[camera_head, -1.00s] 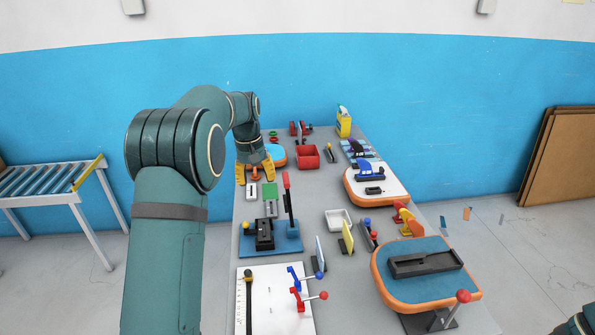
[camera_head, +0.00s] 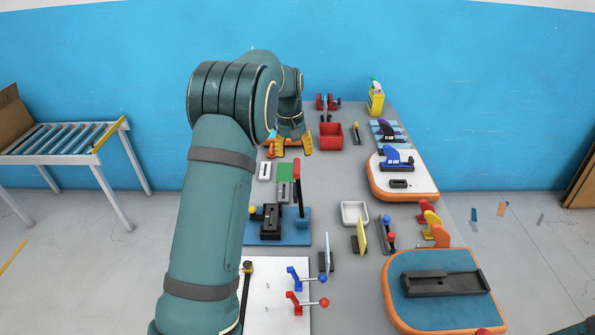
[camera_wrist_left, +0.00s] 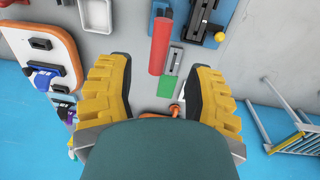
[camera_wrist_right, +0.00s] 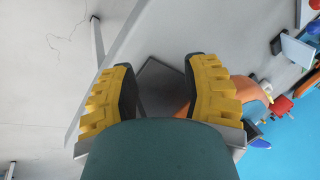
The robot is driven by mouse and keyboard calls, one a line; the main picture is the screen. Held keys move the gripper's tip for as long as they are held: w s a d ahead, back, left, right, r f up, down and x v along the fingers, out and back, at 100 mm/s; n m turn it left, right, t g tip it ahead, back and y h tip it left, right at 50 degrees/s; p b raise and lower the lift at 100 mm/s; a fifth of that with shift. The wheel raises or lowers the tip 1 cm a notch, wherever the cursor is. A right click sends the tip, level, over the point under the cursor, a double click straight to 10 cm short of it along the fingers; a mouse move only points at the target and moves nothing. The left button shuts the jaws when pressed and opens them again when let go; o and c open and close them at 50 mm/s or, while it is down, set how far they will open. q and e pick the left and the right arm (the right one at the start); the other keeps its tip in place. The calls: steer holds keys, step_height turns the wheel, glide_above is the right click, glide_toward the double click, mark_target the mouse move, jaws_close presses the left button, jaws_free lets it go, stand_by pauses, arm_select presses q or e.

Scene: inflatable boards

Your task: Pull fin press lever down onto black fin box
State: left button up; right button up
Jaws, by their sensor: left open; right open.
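The fin press has a blue base (camera_head: 295,222) with an upright lever whose red handle (camera_head: 297,175) points up. The black fin box (camera_head: 270,224) sits on that base, left of the lever. In the left wrist view the red handle (camera_wrist_left: 161,46) lies ahead of and between the spread yellow fingers, not touching them. My left gripper (camera_head: 289,145) is open and empty, beyond the press in the head view. My right gripper (camera_wrist_right: 160,85) is open and empty in the right wrist view, near a grey table edge.
A white board (camera_head: 275,309) with small red and blue clamps lies in front of the press. A white tray (camera_head: 354,212) and a yellow upright plate (camera_head: 359,236) stand to its right. A red bin (camera_head: 331,136) is farther back. Orange-edged boards line the right side.

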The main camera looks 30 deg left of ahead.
mark_target(296, 166)
arm_select(q)
steer(key=f, duration=0.8)
steer(key=shift+w+d, duration=0.25)
steer(key=shift+d, duration=0.05)
jaws_close()
